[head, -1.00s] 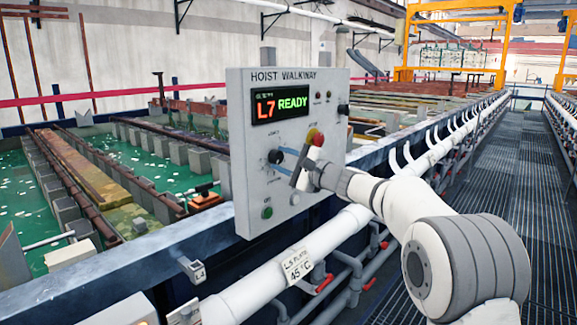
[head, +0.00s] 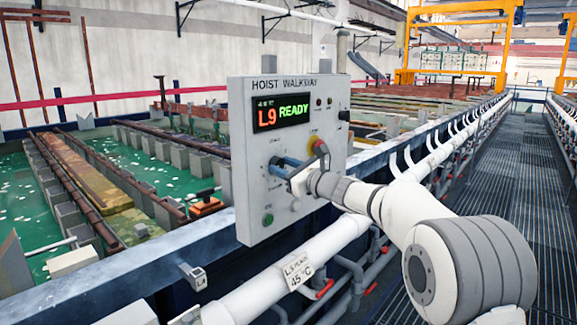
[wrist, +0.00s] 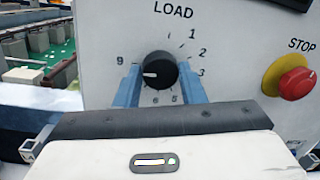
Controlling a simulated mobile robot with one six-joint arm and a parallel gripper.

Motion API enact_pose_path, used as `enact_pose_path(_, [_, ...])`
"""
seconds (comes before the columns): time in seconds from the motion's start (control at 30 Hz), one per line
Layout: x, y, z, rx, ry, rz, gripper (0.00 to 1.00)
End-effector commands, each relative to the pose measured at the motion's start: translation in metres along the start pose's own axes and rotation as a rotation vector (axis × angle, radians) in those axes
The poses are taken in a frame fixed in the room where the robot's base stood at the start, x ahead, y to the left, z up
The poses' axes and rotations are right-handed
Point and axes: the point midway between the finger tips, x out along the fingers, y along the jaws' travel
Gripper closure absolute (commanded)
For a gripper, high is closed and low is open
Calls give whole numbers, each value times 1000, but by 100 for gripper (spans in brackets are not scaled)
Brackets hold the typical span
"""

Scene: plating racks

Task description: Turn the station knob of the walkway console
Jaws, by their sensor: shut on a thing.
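The station knob (wrist: 158,70) is a round black dial with a white pointer aimed left, toward the 9 side. Numbers ring it, and LOAD is printed above. The blue fingers of my gripper (wrist: 159,84) sit on both sides of the knob and are shut on it. In the head view, my gripper (head: 281,164) reaches the front of the grey walkway console (head: 258,205) from the right, and the knob (head: 274,160) shows small at the fingertips. The console's display (head: 282,113) reads L9 READY.
A red stop button on a yellow base (wrist: 294,82) is close right of the knob. A green button (head: 268,219) is low on the console. A white pipe (head: 325,236) runs below, green tanks (head: 150,170) lie behind, and the grated walkway (head: 500,165) at right is clear.

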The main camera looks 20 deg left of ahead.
Motion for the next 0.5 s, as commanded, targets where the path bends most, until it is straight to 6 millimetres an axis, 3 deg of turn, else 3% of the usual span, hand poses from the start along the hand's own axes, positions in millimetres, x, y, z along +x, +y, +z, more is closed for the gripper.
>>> enact_pose_path(0.5, [2, 4, 3, 87, 1, 1, 87])
